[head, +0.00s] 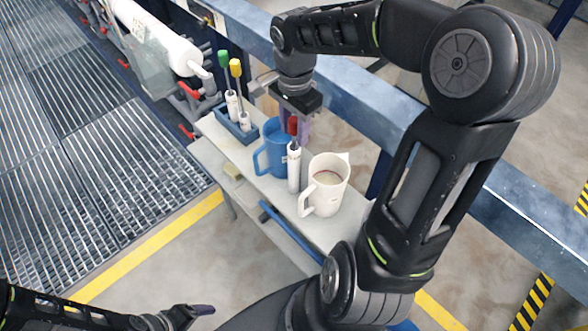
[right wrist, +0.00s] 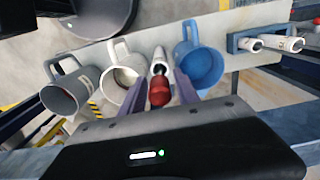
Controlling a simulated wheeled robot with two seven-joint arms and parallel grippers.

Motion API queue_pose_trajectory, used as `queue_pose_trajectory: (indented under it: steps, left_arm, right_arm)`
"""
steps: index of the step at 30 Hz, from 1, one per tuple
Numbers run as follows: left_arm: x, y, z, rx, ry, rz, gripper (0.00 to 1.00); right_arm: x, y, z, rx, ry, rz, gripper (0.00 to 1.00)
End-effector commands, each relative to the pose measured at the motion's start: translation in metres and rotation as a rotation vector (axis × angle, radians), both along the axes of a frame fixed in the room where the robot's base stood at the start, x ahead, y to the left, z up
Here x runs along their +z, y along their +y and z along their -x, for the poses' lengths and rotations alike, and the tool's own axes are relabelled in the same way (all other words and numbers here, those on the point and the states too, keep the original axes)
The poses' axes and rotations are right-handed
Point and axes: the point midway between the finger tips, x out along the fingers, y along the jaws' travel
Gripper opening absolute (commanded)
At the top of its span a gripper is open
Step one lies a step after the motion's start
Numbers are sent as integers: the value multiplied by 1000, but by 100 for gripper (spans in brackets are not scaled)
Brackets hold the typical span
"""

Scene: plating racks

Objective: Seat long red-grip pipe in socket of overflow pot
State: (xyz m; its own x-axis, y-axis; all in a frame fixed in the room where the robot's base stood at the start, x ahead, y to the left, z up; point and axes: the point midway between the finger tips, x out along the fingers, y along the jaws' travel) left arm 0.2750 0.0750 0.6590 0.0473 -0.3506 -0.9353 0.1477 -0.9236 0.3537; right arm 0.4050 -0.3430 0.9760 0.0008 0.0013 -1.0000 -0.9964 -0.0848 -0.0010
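The red-grip pipe (head: 294,170) stands roughly upright between a blue jug (head: 275,150) and a white jug (head: 326,187) on a pale bench. Its red grip shows in the right wrist view (right wrist: 159,92). My right gripper (head: 293,121) is above it, fingers pointing down. In the right wrist view its purple fingers (right wrist: 160,84) are apart, one on each side of the red grip, with gaps showing. A grey jug (right wrist: 70,92) stands beyond the white one. I cannot tell which vessel is the overflow pot; no socket is clear. My left gripper (head: 178,318) is low at left, its fingers unclear.
A blue rack (head: 237,130) holds pipes with green and yellow grips at the bench's (head: 265,188) far end. A blue beam (head: 360,95) runs behind the bench. A white roll (head: 165,40) and floor grating lie to the left.

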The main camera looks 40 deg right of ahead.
Motion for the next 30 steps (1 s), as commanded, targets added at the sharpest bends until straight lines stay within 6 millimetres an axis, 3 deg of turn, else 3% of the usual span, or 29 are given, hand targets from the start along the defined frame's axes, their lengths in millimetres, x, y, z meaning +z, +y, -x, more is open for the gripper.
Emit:
queue_pose_trajectory:
  steps: [13,30]
  left_arm:
    - [0,0,0,0,0,0,80]
    - [0,0,0,0,0,0,80]
  right_arm:
    - [0,0,0,0,0,0,0]
    - [0,0,0,0,0,0,0]
